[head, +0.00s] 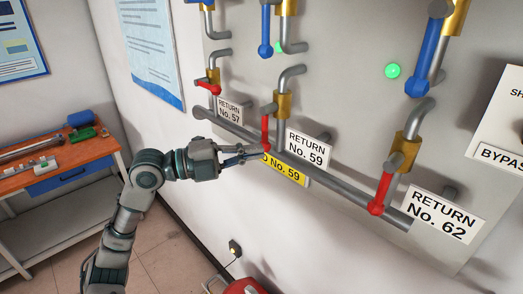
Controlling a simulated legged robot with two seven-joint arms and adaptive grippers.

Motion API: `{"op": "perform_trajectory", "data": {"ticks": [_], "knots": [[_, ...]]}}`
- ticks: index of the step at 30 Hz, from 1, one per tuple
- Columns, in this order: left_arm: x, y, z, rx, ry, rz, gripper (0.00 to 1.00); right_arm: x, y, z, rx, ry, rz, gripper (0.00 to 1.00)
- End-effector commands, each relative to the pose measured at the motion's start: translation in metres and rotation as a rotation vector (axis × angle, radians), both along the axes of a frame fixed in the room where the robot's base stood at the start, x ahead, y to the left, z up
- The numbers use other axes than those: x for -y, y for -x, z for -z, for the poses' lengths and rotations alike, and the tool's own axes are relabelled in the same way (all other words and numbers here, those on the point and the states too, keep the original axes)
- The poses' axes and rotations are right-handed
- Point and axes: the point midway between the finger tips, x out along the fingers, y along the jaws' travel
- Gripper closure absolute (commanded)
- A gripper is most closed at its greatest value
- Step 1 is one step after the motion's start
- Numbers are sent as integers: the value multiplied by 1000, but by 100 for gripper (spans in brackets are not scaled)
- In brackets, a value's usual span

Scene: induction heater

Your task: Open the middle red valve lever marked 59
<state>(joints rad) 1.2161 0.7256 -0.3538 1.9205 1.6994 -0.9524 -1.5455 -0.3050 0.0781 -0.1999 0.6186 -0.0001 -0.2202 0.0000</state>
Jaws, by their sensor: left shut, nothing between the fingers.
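The middle red valve lever (265,129) is on the brass valve (282,104) above the label "Return No. 59" (309,148). It hangs roughly straight down from the valve. My left gripper (262,151) is shut and empty. Its fingertips are at the lower end of the lever, in front of the pipe and the yellow label (284,171). I cannot tell whether they touch the lever. The gripper hides part of the yellow label. My right gripper is not in view.
A red lever (208,86) at No. 57 is tilted sideways; another red lever (380,193) at No. 62 hangs down. Blue levers (265,32) are above. A grey horizontal pipe (345,194) runs below the valves. A workbench (80,158) stands at left.

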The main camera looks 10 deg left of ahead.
Motion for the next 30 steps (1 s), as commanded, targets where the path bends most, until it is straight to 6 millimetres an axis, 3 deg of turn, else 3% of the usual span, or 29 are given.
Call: {"op": "perform_trajectory", "data": {"ticks": [4, 10, 30], "knots": [[-29, 10, 6, -5, 1, -2, 100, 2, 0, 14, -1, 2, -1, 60], [-51, 23, 4, -4, 1, 0, 100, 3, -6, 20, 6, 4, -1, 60], [-58, 20, 5, -21, 11, -6, 100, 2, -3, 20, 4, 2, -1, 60]]}}
